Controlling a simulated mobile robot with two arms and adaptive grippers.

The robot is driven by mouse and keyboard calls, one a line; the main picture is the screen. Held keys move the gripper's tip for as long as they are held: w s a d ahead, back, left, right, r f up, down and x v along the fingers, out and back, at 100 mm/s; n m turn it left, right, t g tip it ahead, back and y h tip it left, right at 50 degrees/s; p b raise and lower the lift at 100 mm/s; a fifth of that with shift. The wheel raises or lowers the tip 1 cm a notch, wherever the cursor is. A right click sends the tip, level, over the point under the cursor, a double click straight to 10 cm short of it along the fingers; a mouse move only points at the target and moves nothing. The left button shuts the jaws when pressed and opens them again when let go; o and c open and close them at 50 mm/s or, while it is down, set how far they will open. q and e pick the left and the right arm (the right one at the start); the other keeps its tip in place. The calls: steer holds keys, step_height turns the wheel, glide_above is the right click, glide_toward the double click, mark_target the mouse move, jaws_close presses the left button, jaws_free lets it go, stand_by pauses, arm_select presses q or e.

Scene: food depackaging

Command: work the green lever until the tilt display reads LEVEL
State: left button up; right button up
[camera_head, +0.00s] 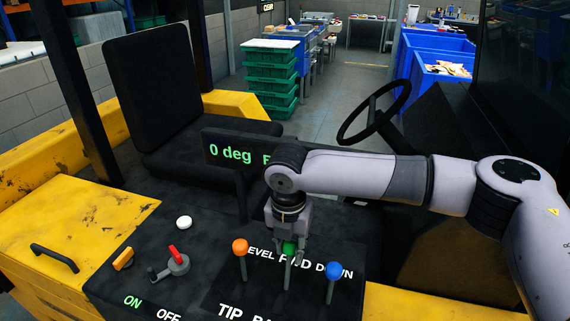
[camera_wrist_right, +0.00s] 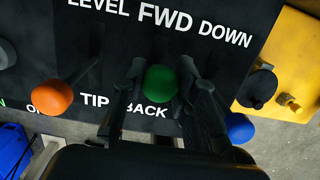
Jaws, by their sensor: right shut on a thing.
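The green lever (camera_head: 289,247) stands on the black control panel, between an orange lever (camera_head: 240,247) and a blue lever (camera_head: 334,268). My right gripper (camera_head: 290,254) reaches down over the green lever and is shut on it. In the right wrist view its green knob (camera_wrist_right: 161,82) sits between the two dark fingers. The tilt display (camera_head: 232,153) shows "0 deg" in green, then a letter that looks like F. My right arm hides the rest of its text. My left gripper is not in view.
The orange knob (camera_wrist_right: 52,97) and blue knob (camera_wrist_right: 239,128) flank the fingers closely in the right wrist view. A red-handled switch (camera_head: 174,258) sits left of the levers. A steering wheel (camera_head: 374,115) and a black seat (camera_head: 160,90) stand behind.

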steer(key=shift+w+r, duration=0.1)
steer(key=shift+r, duration=0.05)
stand_by(0.5)
steer(key=shift+s+a+r+p, duration=0.15)
steer(key=shift+s+p, duration=0.1)
steer(key=shift+p, duration=0.15)
steer(key=s+p, duration=0.2)
steer(key=shift+s+a+r, duration=0.1)
steer(key=shift+s+a, duration=0.25)
steer(key=shift+s, duration=0.15)
steer(key=shift+a, duration=0.1)
steer(key=o, duration=0.9)
steer(key=shift+f, duration=0.2)
